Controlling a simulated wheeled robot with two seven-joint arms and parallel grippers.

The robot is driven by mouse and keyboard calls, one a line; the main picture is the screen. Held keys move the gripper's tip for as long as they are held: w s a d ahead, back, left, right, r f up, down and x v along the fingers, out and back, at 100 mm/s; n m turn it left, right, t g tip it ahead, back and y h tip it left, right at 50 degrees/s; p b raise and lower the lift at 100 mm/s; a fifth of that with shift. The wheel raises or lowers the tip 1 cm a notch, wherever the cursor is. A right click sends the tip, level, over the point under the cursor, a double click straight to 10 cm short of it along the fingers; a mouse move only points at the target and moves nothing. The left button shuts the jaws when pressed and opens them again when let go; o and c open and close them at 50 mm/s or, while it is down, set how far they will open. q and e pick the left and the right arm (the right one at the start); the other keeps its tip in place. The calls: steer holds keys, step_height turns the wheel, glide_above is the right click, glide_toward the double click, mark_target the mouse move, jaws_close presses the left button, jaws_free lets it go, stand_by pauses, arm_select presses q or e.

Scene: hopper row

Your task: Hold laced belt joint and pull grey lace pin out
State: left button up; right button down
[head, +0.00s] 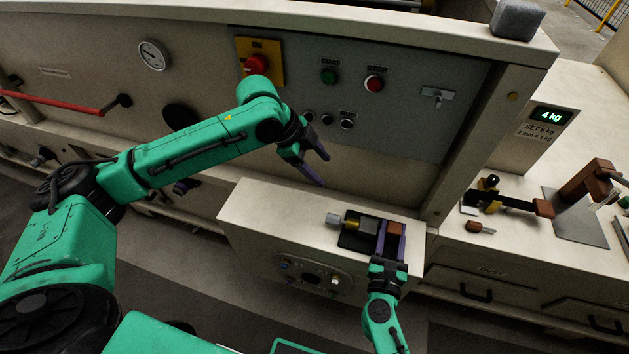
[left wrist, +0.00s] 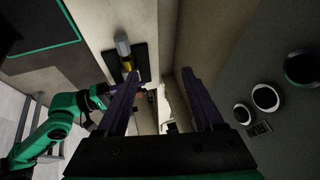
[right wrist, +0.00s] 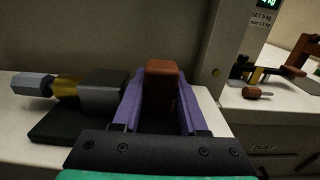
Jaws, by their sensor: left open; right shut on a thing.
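The laced belt joint lies on the light ledge (head: 262,222) in front of the panel: a black base (head: 350,242), a dark block (head: 369,225) and a brown block (head: 395,229). The grey lace pin (head: 334,219), with a yellow collar (head: 351,224), sticks out of its left end. My right gripper (head: 392,238) is shut on the brown block, which also shows between its purple fingers in the right wrist view (right wrist: 163,80). My left gripper (head: 323,171) is open and empty, above and behind the pin. The pin also shows in the left wrist view (left wrist: 122,45), left of the fingers.
The panel with a red rotary switch (head: 256,64), a green button (head: 329,76) and a red button (head: 374,83) rises behind the ledge. A small brown-handled tool (head: 479,227) and a brown clamp (head: 590,181) are on the right counter. The ledge's left part is clear.

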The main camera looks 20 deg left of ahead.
mark_target(333, 216)
arm_select(q)
steer(key=s+d+f+g, duration=0.1)
steer(key=f, duration=0.3)
steer(key=s+d+f+g, duration=0.1)
steer(key=d+f, duration=0.1)
steer(key=f, duration=0.2)
steer(key=s+d+f+g, duration=0.1)
steer(key=f, duration=0.4)
steer(key=shift+s+d+y, duration=0.3)
steer(key=shift+y, duration=0.1)
jaws_close()
